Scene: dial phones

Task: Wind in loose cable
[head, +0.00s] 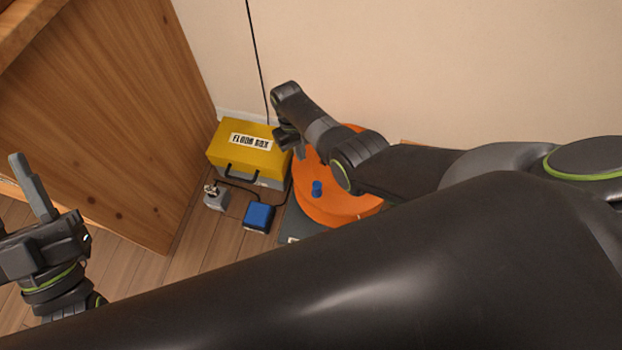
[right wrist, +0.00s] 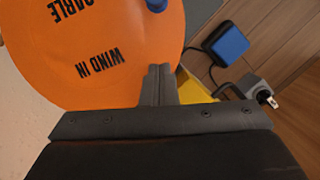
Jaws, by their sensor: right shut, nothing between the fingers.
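An orange cable reel (head: 325,205) with a blue knob (head: 317,188) stands on a dark base (head: 297,226) by the wall. In the right wrist view its orange face (right wrist: 130,45) reads "WIND IN" and "CABLE", with the knob (right wrist: 157,4) at the top edge. A dark cable (head: 284,196) lies on the floor by a blue block (head: 259,216) and a grey plug (head: 215,198). My right gripper (head: 290,145) is shut and empty at the reel's left side; its closed fingers (right wrist: 159,72) overlap the disc. My left gripper (head: 30,185) is far left, away from the reel; its finger gap is unclear.
A yellow box (head: 225,145) labelled "FLOOR BOX" stands directly left of the reel against the wall. A thin dark cord (head: 257,55) runs down the wall behind it. A wooden cabinet (head: 110,110) stands at left. Bare floor (head: 200,245) lies in front.

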